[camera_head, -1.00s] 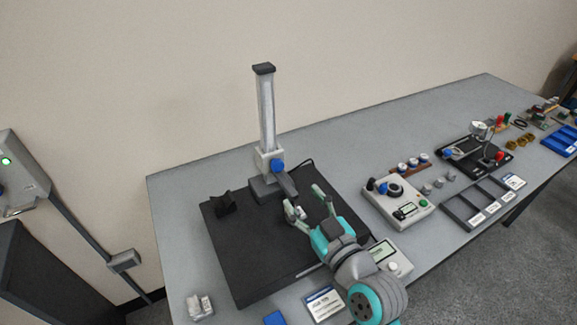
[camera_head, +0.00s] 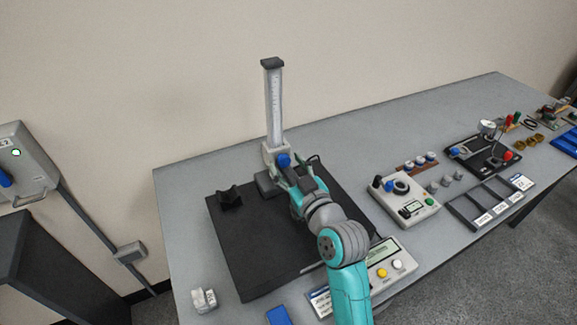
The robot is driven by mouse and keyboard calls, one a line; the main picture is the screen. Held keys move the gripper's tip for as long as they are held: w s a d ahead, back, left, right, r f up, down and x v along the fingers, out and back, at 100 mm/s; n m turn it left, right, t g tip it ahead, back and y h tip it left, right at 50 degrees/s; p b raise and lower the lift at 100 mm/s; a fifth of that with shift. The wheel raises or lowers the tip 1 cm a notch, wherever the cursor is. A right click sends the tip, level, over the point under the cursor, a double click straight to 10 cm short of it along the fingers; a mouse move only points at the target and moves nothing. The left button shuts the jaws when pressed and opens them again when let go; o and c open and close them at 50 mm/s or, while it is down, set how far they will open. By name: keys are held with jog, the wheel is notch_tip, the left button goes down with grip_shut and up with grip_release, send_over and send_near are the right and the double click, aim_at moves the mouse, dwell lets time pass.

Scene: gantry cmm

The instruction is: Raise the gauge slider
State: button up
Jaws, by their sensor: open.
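The height gauge stands on a black plate, with a tall pale column (camera_head: 274,105) topped by a dark cap. Its slider (camera_head: 270,153) is a grey block low on the column, with a round blue knob (camera_head: 284,160) on its front. My gripper (camera_head: 293,174) is at the slider's front, just below and right of the knob. Its fingers are open, one to each side of the slider's dark forward part. Whether they touch it cannot be told. The gauge's foot is partly hidden by my gripper.
The black plate (camera_head: 240,255) is mostly bare, with a dark star-shaped piece (camera_head: 229,197) at its left. A control box (camera_head: 403,200) and slotted trays (camera_head: 490,205) lie to the right. White blocks (camera_head: 204,300) sit at the front left.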

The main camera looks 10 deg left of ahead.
aim_at(289, 173)
grip_shut()
notch_tip(289, 173, up, 12)
jog(key=shift+f, duration=0.25)
dwell(0.3)
grip_release()
jog(key=v, duration=1.2)
jog(key=shift+f, duration=0.15)
